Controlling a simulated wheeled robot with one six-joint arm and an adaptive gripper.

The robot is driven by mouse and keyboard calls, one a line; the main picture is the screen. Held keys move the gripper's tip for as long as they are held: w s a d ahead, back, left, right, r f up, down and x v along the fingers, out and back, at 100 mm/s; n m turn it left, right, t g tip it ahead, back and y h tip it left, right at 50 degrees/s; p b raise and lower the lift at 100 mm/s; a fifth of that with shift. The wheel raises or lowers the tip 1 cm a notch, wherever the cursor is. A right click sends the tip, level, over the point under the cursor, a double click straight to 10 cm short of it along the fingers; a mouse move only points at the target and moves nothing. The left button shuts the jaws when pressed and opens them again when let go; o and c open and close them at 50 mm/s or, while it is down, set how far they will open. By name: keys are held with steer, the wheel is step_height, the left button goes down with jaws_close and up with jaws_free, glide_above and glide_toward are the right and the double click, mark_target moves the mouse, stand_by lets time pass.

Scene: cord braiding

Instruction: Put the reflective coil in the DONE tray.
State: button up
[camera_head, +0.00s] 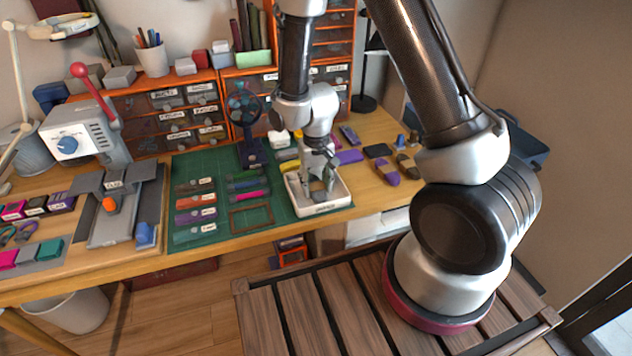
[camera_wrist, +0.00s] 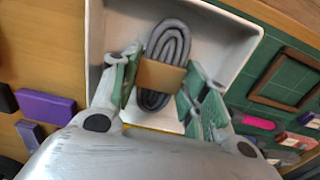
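The reflective coil (camera_wrist: 167,50) is a grey looped cord with a tan band around its middle. In the wrist view it lies inside the white tray (camera_wrist: 225,35). The tray also shows in the head view (camera_head: 318,209), at the front edge of the green mat, with a label on its front that is too small to read. My gripper (camera_wrist: 160,95) is over the tray with its green-padded fingers spread on either side of the coil. Gaps show between the fingers and the coil. In the head view my gripper hides much of the tray's inside.
A green mat (camera_head: 182,168) left of the tray holds several labelled cords and an empty brown frame (camera_head: 251,218). A small dark fan (camera_head: 247,125) stands behind. A purple block (camera_head: 349,157) and other small items lie to the right. A grey press (camera_head: 85,145) stands far left.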

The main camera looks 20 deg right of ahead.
mark_target(316, 185)
steer(key=o, duration=0.4)
steer(key=shift+o, duration=0.2)
step_height(316, 185, up, 13)
steer(key=s+d+r+t, duration=0.1)
steer(key=s+d+r, duration=0.2)
steer(key=d+r, duration=0.3)
steer(key=s+d+r+t, duration=0.1)
steer(key=s+d+r, duration=0.25)
steer(key=r, duration=0.45)
steer(key=s+d+r+t, duration=0.1)
steer(key=s+d+r, duration=0.1)
steer(key=s, duration=0.4)
steer(key=s+d+r+t, duration=0.1)
steer(key=s+d+r, duration=0.2)
steer(key=s+r, duration=0.2)
steer(key=shift+s+d+r, duration=0.2)
steer(key=shift+s, duration=0.6)
